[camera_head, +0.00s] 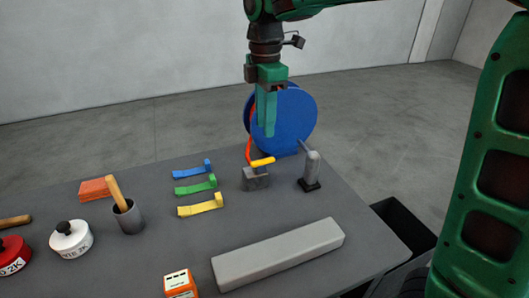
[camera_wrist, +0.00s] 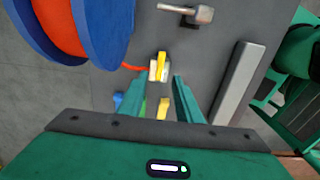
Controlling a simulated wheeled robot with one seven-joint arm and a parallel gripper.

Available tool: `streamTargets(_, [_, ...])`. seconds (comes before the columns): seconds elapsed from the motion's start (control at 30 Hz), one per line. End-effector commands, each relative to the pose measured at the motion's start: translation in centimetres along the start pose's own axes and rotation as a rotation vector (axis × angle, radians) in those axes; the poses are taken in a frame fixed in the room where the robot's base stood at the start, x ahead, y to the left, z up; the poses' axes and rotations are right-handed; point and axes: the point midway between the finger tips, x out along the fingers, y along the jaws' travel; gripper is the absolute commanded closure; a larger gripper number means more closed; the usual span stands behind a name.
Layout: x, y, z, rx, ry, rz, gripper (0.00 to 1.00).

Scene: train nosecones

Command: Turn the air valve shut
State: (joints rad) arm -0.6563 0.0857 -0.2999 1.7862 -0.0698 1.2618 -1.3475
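The air valve is a small grey block (camera_head: 255,180) with a yellow handle (camera_head: 263,162) on top, standing on the table beyond the coloured brackets. An orange-red hose (camera_head: 249,150) runs from it toward the blue reel. In the wrist view, the yellow handle (camera_wrist: 162,63) shows just beyond my fingertips, lying lengthwise in the picture. My gripper (camera_head: 266,131) points down above the valve, clear of it. In the wrist view, my gripper (camera_wrist: 159,77) has its two green fingers spread with nothing between them.
The blue hose reel (camera_head: 298,120) stands close behind the valve. A long grey bar (camera_head: 278,254) lies in front. A black bin (camera_head: 405,228) is beside the table.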

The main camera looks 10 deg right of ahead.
Motion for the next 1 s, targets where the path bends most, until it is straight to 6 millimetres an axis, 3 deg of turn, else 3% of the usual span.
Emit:
streamTargets(0.5, [8.3,-0.1,0.1,0.004,0.0,-0.001,0.69])
streamTargets(0.7, [9.7,-0.1,0.1,0.004,0.0,0.0,0.69])
streamTargets(1.0, [9.8,-0.1,0.1,0.004,0.0,0.001,0.69])
